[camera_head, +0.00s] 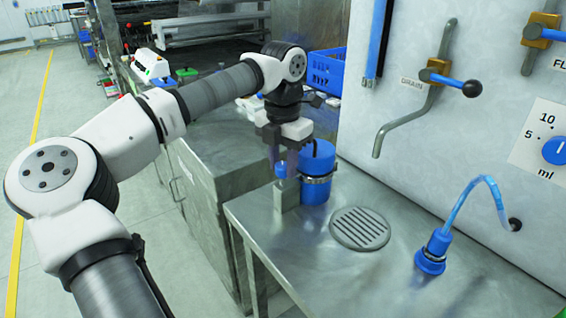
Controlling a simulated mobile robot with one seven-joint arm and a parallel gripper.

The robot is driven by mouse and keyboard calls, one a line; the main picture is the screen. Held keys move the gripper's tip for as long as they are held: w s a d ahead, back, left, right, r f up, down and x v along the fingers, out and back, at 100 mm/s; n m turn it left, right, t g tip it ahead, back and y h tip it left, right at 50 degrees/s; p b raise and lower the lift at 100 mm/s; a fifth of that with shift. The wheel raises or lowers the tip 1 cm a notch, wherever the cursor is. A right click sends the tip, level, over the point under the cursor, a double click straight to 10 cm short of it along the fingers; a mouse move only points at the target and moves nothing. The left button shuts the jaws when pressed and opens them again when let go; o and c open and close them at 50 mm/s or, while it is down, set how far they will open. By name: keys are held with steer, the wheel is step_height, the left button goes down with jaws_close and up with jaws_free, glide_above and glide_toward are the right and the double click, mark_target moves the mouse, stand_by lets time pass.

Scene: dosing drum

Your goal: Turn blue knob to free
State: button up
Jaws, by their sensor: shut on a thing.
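A blue knob (555,151) sits on a white dial plate (528,140) at the right edge, on the pale wall panel. The plate reads 5, 10 and ml, and a white mark shows on the knob. The picture edge cuts off its right side, and no "free" label is visible. My gripper (285,165) is far to the left, pointing down over the steel bench. It is shut on a small blue-topped grey piece (287,196), beside a blue drum-like container (316,185). The exact grip is too small to tell.
The steel bench (390,225) has a round drain grate (360,228) and a blue nozzle (431,257) on a curved hose. A drain tap (430,105) with a blue lever juts from the panel. A blue crate (327,77) stands behind.

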mark_target(283, 165)
steer(key=n, duration=0.5)
steer(key=shift+n+b, duration=0.3)
steer(key=shift+b, duration=0.05)
stand_by(0.3)
steer(key=o, duration=1)
steer(key=shift+c, duration=0.2)
step_height(283, 165, up, 14)
